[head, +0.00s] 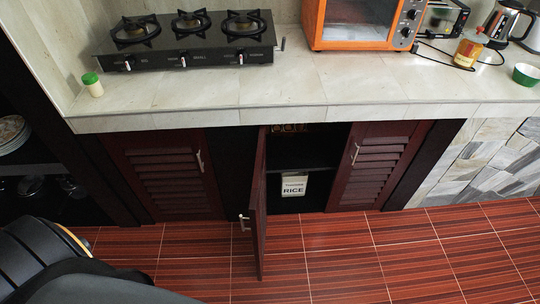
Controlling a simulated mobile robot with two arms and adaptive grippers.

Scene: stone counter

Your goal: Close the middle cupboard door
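The middle cupboard door (257,215) is dark red-brown wood and stands open. It swings out toward me from the cupboard under the counter and is seen nearly edge-on. Its metal handle (243,222) is on the left face near the free edge. The opening (300,150) beside it is dark, with a shelf inside. A white box marked RICE (293,186) stands in it. Neither gripper is in view. A black part of my own body fills the lower left corner.
Shut louvred doors flank the opening on the left (165,178) and right (372,170). The stone counter (320,92) above bears a gas stove (190,42), an orange oven (362,25) and a kettle (500,22). The red striped floor (370,262) in front is clear.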

